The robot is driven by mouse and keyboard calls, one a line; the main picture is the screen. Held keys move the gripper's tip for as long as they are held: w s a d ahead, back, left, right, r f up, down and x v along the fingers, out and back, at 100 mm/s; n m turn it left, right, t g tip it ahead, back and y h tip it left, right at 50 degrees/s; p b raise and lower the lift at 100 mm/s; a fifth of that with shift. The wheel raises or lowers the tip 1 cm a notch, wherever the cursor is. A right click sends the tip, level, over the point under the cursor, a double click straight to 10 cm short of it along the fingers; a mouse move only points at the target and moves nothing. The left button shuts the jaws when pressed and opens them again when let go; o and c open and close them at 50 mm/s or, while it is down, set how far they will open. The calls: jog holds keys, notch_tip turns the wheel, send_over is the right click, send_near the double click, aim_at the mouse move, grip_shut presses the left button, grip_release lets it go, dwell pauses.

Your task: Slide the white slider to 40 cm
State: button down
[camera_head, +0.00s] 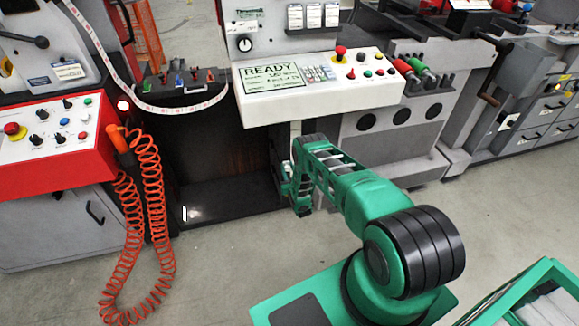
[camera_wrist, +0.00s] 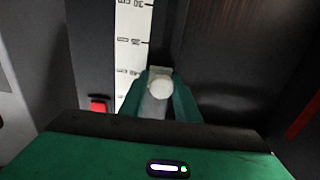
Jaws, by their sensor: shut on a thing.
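The white slider (camera_wrist: 160,86) shows in the wrist view as a pale round knob on a light stem. It sits beside a white scale strip (camera_wrist: 131,45) with dark tick marks and numbers. In the head view my gripper (camera_head: 291,187) is low at the machine front under the console, and the slider is hidden there.
A small red part (camera_wrist: 98,104) is left of the scale. A coiled orange hose (camera_head: 135,215) hangs at left beside a red control panel (camera_head: 50,140). A green crate (camera_head: 535,290) stands at bottom right.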

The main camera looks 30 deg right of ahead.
jog(key=shift+a+f, duration=0.2)
jog(key=shift+a, duration=0.2)
jog(key=c, duration=1.4)
grip_release()
jog(key=shift+f, duration=0.1)
jog(key=shift+c, duration=0.2)
jog(key=shift+d, duration=0.15)
jog(key=s+a, duration=0.2)
jog(key=s, duration=0.8)
jog(key=shift+s, duration=0.25)
